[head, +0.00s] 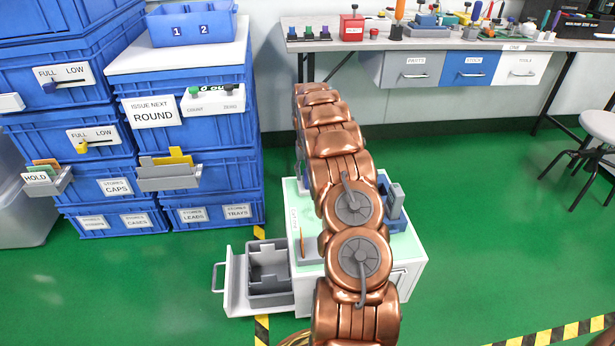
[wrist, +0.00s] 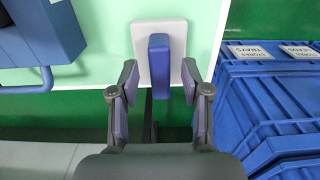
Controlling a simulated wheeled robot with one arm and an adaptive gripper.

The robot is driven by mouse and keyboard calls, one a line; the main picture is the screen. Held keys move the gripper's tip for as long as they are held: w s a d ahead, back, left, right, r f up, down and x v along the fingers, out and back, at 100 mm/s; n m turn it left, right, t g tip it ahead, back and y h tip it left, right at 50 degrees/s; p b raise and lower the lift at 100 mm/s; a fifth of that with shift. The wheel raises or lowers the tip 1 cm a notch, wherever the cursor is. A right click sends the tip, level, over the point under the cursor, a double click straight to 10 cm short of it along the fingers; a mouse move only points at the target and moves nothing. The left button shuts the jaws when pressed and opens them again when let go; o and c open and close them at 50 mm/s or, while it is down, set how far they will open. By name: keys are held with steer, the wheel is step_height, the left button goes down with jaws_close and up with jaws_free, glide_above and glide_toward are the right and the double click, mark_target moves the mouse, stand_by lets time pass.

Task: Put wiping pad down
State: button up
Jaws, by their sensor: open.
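The wiping pad (wrist: 146,33) is a pale grey rectangular plate with a blue upright grip (wrist: 159,62). In the wrist view it appears over the pale green top (wrist: 108,42) of the white cabinet, close to the white edge. It looks to be resting there, though its underside is hidden. My gripper (wrist: 160,82) is open, with one finger on each side of the blue grip and visible gaps between. In the head view my copper arm hides the pad and the gripper.
The white cabinet (head: 415,275) has an open drawer (head: 236,290) with a grey insert. A blue holder (head: 392,213) stands on its top, right of my arm. Blue crates (head: 215,180) are stacked at left. A workbench (head: 330,45) stands behind.

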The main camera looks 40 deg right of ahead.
mark_target(307, 176)
step_height(307, 176, up, 10)
steer(key=p, duration=0.2)
steer(key=shift+p, duration=0.35)
steer(key=s+a+r+n+g, duration=0.1)
steer(key=s+a+r, duration=0.3)
steer(key=a, duration=0.5)
steer(key=s+a+r+n, duration=0.1)
steer(key=s+a+r, duration=0.3)
steer(key=a, duration=0.5)
steer(key=s+a+r+n+g, duration=0.1)
steer(key=s+a+r, duration=0.3)
steer(key=a, duration=0.6)
steer(key=s+a+n, duration=0.1)
steer(key=s+a, duration=0.4)
steer(key=s, duration=0.4)
steer(key=s+a+n+g, duration=0.1)
steer(key=s+a+n, duration=0.1)
steer(key=s+a, duration=0.3)
steer(key=s+a+n, duration=0.1)
steer(key=s+a, duration=0.4)
steer(key=s, duration=0.9)
steer(key=shift+a+n+g, duration=0.3)
steer(key=shift+a+g, duration=0.05)
steer(key=shift+g, duration=0.05)
